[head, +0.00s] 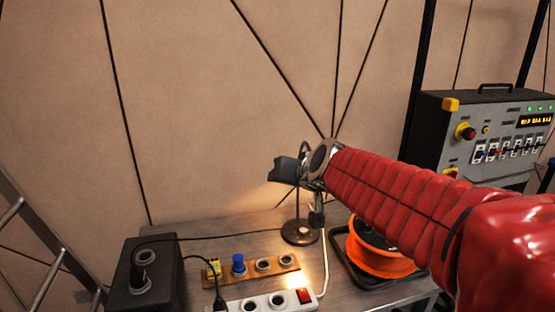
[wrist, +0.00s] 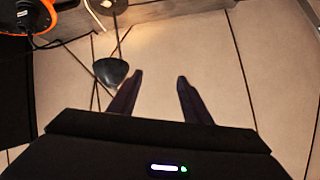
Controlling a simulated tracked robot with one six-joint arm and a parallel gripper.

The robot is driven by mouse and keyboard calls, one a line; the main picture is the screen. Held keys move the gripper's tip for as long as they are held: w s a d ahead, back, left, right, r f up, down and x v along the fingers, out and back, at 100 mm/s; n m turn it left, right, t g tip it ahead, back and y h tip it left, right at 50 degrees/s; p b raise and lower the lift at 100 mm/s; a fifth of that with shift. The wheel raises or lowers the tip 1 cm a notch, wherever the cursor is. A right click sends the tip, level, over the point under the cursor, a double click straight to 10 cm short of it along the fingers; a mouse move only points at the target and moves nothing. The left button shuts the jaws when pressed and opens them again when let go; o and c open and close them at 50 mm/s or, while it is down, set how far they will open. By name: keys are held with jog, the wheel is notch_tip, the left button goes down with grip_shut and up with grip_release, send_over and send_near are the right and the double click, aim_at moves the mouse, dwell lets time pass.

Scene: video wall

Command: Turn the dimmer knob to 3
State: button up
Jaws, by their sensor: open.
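A black box (head: 165,262) stands at the left end of the table. A dark round knob-like part (head: 139,278) on its top looks like the dimmer knob, with a pale ring just behind it; no numbers or pointer can be read. My gripper (wrist: 160,76) is open and empty, with its two dark fingers apart against the beige wall in the wrist view. In the head view my arm reaches left over the table, with its end above and right of the black box, well apart from it. The knob does not show in the wrist view.
A desk lamp (head: 300,232) glows below my arm's end. A wooden strip (head: 233,276) with coloured parts and a white power strip (head: 262,303) lie along the front. An orange reel (head: 378,258) sits at the right, near a control cabinet (head: 480,140). A ladder (head: 38,255) leans at left.

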jog(key=s+d+f+g+h, duration=0.1)
jog(key=s+d+f, duration=0.2)
jog(key=s, duration=0.7)
jog(key=s+d+f+g+h, duration=0.1)
jog(key=s+d+f+g, duration=0.1)
jog(key=s+f, duration=0.3)
jog(key=s+d+f+n+g+h, duration=0.1)
jog(key=s+d+f, duration=0.3)
jog(key=s, duration=1)
jog(key=shift+s+d+g, duration=0.25)
jog(key=shift+s+g, duration=0.1)
jog(key=shift+g, duration=0.35)
jog(key=shift+f, duration=0.1)
jog(key=shift+c, duration=0.2)
